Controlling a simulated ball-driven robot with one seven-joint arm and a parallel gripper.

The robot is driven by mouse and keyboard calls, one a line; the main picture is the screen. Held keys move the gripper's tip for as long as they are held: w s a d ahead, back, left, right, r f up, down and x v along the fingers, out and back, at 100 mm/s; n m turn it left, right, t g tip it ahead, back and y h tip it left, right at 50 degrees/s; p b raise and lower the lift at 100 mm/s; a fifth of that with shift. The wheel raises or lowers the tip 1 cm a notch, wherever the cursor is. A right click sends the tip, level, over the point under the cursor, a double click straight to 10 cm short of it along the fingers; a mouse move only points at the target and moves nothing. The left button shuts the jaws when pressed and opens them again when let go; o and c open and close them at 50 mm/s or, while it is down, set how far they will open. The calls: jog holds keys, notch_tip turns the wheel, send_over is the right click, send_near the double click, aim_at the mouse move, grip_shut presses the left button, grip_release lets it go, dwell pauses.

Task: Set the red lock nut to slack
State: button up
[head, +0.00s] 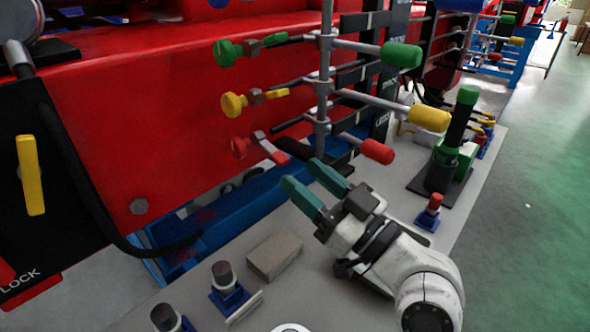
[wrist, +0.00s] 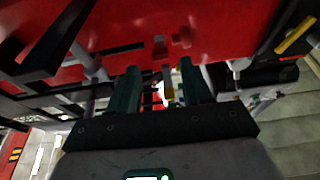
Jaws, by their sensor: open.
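In the head view, a red knob (head: 240,148) sits at the left end of the lowest rod on the grey post, against the red crane body. The same rod ends at the right in a red grip (head: 377,151). My gripper (head: 299,173) is open and empty, its teal fingers below and right of the red knob, apart from it. In the wrist view, the fingers (wrist: 160,80) point toward the red body; small red parts (wrist: 180,42) show beyond them.
Yellow (head: 233,105) and green (head: 228,52) knobs sit above the red one. The grey post (head: 324,80) and its rods stand close to my gripper. A grey block (head: 274,256) lies below left. A green-topped stand (head: 440,155) is at right. Green floor beyond is clear.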

jog(key=v, duration=0.7)
jog(key=shift+b, duration=0.4)
